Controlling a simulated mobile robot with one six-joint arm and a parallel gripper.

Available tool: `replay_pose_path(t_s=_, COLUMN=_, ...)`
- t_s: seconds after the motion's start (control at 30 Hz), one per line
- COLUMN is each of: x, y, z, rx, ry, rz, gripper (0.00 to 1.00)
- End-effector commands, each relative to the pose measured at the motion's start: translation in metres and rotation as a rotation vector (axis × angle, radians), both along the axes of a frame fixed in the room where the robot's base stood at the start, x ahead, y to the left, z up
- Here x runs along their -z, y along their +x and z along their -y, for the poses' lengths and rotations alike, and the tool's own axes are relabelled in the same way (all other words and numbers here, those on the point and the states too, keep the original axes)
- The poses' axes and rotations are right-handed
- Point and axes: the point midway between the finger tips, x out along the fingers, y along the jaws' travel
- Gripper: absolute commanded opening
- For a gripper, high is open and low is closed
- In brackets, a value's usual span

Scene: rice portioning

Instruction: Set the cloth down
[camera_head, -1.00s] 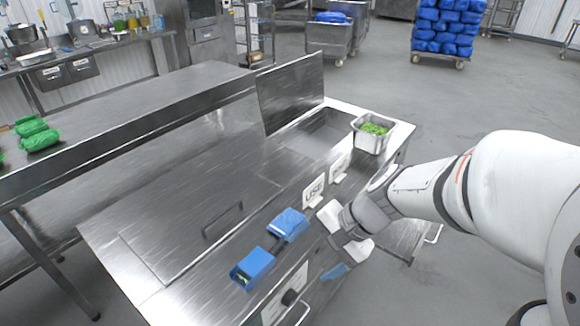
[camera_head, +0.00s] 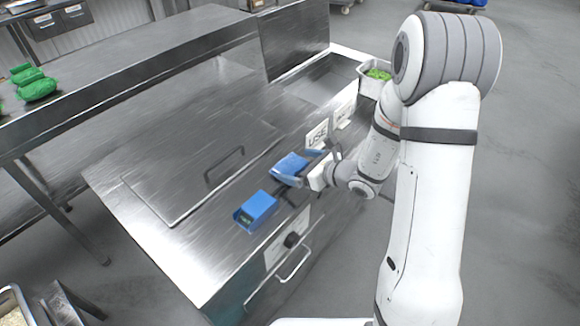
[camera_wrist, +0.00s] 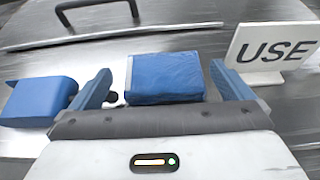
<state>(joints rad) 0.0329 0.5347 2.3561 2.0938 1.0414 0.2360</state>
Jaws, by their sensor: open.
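A blue folded cloth (camera_head: 289,166) lies on the steel counter near its front edge. It also shows in the wrist view (camera_wrist: 165,78) as a blue block between my two blue fingertips. My gripper (camera_head: 297,174) is open at the cloth, with one finger on each side. In the wrist view my gripper (camera_wrist: 160,70) shows a clear gap on the left of the cloth and a small one on the right. I cannot tell whether the cloth touches the palm side.
A blue box-like device (camera_head: 257,209) sits left of the cloth, near the front edge. White "USE" signs (camera_head: 318,134) stand to the right. A steel pan of green food (camera_head: 372,82) is at the back right. A lid handle (camera_head: 224,164) rises behind the cloth.

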Motion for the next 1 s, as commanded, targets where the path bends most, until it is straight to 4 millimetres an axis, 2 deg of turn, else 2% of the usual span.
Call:
replay_pose_path(t_s=0.33, x=0.018, y=0.025, z=-0.030, rx=-0.003, ry=-0.001, rz=-0.001, gripper=1.00)
replay_pose_path(t_s=0.63, x=0.021, y=0.029, z=-0.033, rx=0.000, ry=-0.001, rz=0.000, gripper=1.00)
replay_pose_path(t_s=1.0, x=0.021, y=0.029, z=-0.032, rx=0.000, ry=-0.001, rz=0.001, gripper=0.71)
